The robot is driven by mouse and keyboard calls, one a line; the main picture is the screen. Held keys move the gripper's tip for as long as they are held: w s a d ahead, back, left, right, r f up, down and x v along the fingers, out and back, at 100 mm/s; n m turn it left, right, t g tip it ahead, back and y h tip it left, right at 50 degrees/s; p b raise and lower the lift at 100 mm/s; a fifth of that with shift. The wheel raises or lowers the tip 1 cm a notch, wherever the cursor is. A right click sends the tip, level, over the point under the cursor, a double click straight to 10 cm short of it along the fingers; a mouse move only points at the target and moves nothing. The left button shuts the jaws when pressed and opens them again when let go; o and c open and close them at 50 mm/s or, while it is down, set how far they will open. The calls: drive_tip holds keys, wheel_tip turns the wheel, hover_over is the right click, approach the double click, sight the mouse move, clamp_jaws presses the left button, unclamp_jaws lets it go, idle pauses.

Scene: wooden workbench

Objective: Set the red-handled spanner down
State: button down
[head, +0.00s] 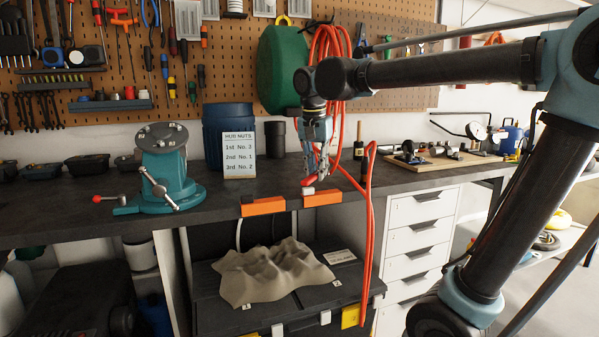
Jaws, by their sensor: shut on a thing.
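My gripper (314,163) is above the front part of the dark workbench (235,190), near its front edge. It is shut on the red-handled spanner. The red handle (310,181) shows just below the fingers, slanting down to the left. The spanner's metal part is hard to make out against the gripper. I cannot tell whether the spanner touches the bench top.
Two orange blocks (263,206) sit on the bench's front edge below my gripper. A red hose (369,210) hangs close to the right. A teal vise (163,172), blue drum (228,127) and hub-nut sign (239,156) stand left. A wooden board (440,163) lies right.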

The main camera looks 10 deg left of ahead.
drive_tip(key=w+a, duration=0.2)
drive_tip(key=w, duration=0.1)
drive_tip(key=w+a, duration=0.2)
drive_tip(key=w, duration=0.1)
drive_tip(key=w+a, duration=0.2)
drive_tip(key=w, duration=0.1)
drive_tip(key=shift+w, duration=0.35)
drive_tip(key=shift+a+f, duration=0.1)
drive_tip(key=shift+f, duration=1.65)
drive_tip(key=shift+f, duration=0.1)
drive_tip(key=c, duration=1.5)
unclamp_jaws()
drive_tip(key=r, duration=0.4)
drive_tip(key=s+r, duration=0.1)
drive_tip(key=r, duration=0.3)
drive_tip(key=s+r, duration=0.1)
drive_tip(key=r, duration=0.3)
drive_tip(key=shift+a, duration=0.15)
